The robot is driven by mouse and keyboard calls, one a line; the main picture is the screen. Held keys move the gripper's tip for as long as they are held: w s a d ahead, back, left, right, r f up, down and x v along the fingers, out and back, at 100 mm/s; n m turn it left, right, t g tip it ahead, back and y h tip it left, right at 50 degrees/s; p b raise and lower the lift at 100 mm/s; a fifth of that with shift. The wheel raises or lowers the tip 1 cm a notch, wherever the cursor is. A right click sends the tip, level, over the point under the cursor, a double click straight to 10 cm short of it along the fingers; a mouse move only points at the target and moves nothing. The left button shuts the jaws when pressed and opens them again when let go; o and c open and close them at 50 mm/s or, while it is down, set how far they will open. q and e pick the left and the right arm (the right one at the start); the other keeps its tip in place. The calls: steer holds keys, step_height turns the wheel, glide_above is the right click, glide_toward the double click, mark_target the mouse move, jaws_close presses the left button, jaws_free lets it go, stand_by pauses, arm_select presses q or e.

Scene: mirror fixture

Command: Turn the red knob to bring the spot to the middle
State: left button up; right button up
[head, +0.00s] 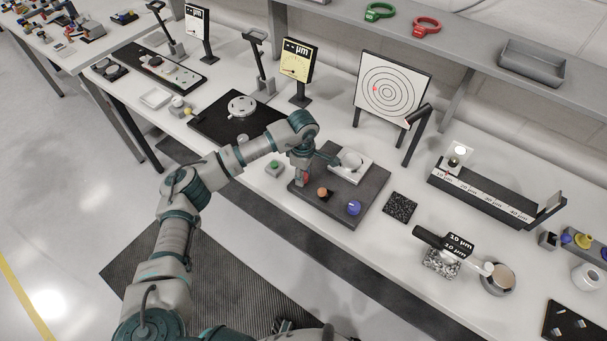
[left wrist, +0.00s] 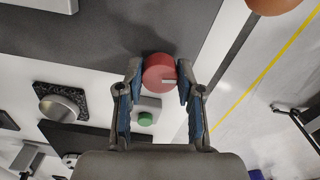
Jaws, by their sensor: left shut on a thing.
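The target board (head: 419,83) stands behind, with black rings. A small red spot (head: 375,89) lies left of the rings' centre. My right gripper is not clearly visible.
An orange knob (head: 322,192) and a blue knob (head: 353,208) stand close right of the gripper. A white mount with a round mirror (head: 351,160) is behind them. A green button (head: 275,168) lies left.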

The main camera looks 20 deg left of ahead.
arm_select(q)
steer(key=n, duration=0.3)
steer(key=shift+w+a+r+n, duration=0.1)
steer(key=shift+w+n, duration=0.05)
steer(key=shift+n, duration=0.15)
steer(key=n, duration=0.3)
steer(key=shift+n, duration=0.3)
steer(key=n, duration=0.2)
steer(key=shift+n+p, duration=0.3)
steer(key=shift+n, duration=0.1)
steer(key=n, duration=0.2)
steer(key=shift+n, duration=0.3)
steer(key=n+p, duration=0.1)
steer(key=n, duration=0.2)
steer(key=shift+n, duration=0.9)
arm_select(e)
steer(key=s, duration=0.3)
steer(key=s+d+f, duration=0.1)
steer(key=s, duration=0.1)
steer(key=shift+w, duration=0.15)
steer(key=shift+a, duration=0.25)
